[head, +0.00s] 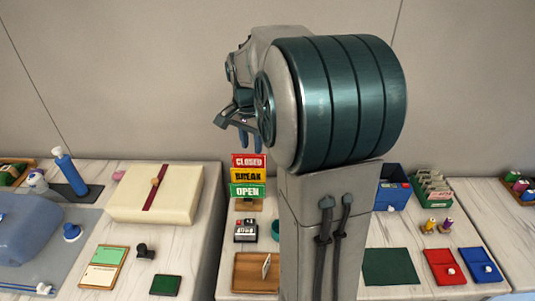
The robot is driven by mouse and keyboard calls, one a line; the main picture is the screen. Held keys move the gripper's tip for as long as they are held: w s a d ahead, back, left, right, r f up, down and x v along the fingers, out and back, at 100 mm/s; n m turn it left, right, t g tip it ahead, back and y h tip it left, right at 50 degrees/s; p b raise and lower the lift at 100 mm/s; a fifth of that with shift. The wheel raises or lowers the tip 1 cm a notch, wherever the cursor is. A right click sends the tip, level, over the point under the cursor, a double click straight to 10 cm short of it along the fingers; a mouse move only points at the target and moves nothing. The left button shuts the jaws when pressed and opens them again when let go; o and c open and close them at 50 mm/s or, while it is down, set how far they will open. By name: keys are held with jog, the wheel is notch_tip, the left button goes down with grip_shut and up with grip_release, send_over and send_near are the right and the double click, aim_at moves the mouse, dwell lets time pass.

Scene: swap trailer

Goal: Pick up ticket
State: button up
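A thin white slip (266,266), which may be the ticket, stands tilted in a wooden tray (243,268) at the front of the middle table. It is too small to read. My gripper (250,141) is raised high above the back of that table, above the sign stand and well away from the slip. Its two blue fingers point down and look apart, with nothing seen between them. My arm hides the right part of the tray and the middle of the table.
A sign stand (248,176) reading CLOSED, BREAK and OPEN stands behind a small black-and-white device (245,231). A dark green mat (389,266), red tray (444,267) and blue tray (480,266) lie at right.

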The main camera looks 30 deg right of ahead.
jog(key=w+d+f+m, duration=0.3)
jog(key=d+m, duration=0.1)
jog(key=d, duration=0.3)
jog(key=w+d+f+m+g, duration=0.1)
jog(key=w+d+f+m, duration=0.25)
jog(key=d, duration=0.35)
jog(key=w+d+f+m, duration=0.2)
jog(key=d+f+m, duration=0.2)
jog(key=d, duration=0.3)
jog(key=shift+m+y, duration=0.25)
jog(key=shift+y, duration=0.15)
jog(key=shift+d+f+p, duration=0.15)
jog(key=shift+f+p, duration=0.8)
jog(key=shift+f, duration=2.5)
jog(key=shift+d+f+p, duration=0.15)
jog(key=shift+f+p, duration=0.8)
jog(key=shift+f, duration=2.5)
grip_shut()
